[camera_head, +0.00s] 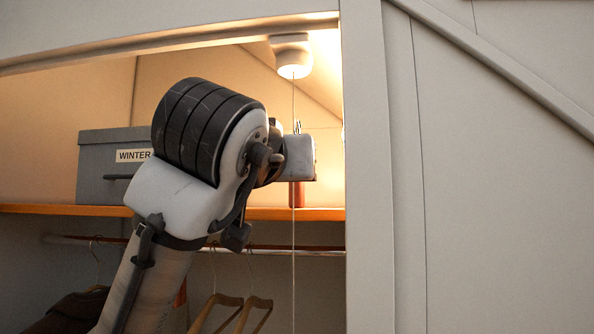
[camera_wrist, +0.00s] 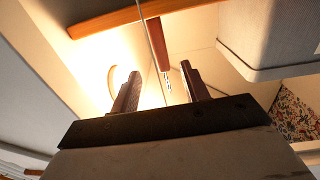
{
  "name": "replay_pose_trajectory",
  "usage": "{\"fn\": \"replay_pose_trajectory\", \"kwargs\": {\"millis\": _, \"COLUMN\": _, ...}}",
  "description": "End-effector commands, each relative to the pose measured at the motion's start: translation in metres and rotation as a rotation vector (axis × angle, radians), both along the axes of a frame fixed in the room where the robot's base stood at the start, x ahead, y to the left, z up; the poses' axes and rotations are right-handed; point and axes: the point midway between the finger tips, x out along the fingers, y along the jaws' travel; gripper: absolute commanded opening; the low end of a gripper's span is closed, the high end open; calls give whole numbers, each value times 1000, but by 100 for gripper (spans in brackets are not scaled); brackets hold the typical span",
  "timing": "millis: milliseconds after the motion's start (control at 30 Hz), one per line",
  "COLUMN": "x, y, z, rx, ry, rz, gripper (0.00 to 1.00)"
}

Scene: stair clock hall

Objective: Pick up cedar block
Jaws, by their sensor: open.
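The cedar block is a slim reddish-brown upright piece with a metal hook on top. In the head view the block (camera_head: 297,195) stands on the wooden shelf (camera_head: 225,212), its upper part hidden behind my gripper hand. In the wrist view, which is upside down, the block (camera_wrist: 160,42) hangs down from the shelf edge (camera_wrist: 130,20), hook lowest. My gripper (camera_wrist: 159,71) is open, and the block's hook end lies in line with the gap between the two dark fingers. Nothing is held. Whether the fingertips reach the block's sides I cannot tell. The fingers are hidden in the head view.
A thin pull cord (camera_head: 294,240) hangs from the lit lamp (camera_head: 291,58), passing close to my gripper and the block. A grey box labelled WINTER (camera_head: 100,150) stands left on the shelf. Hangers (camera_head: 230,300) hang below. A white wall post (camera_head: 368,180) bounds the right.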

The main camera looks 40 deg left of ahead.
Motion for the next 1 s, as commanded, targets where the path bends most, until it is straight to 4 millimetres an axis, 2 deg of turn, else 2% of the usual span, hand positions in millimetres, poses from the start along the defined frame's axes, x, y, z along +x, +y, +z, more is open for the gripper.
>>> {"fn": "replay_pose_trajectory", "kwargs": {"millis": 333, "x": 56, "y": 32, "z": 3, "rx": -2, "ry": 2, "rz": 1, "gripper": 45}}
{"fn": "replay_pose_trajectory", "kwargs": {"millis": 633, "x": 77, "y": 44, "z": 3, "rx": 0, "ry": 1, "rz": 2, "gripper": 45}}
{"fn": "replay_pose_trajectory", "kwargs": {"millis": 900, "x": 109, "y": 62, "z": 4, "rx": 0, "ry": 0, "rz": 2, "gripper": 45}}
{"fn": "replay_pose_trajectory", "kwargs": {"millis": 1000, "x": 114, "y": 65, "z": 2, "rx": 1, "ry": -3, "rz": 1, "gripper": 45}}
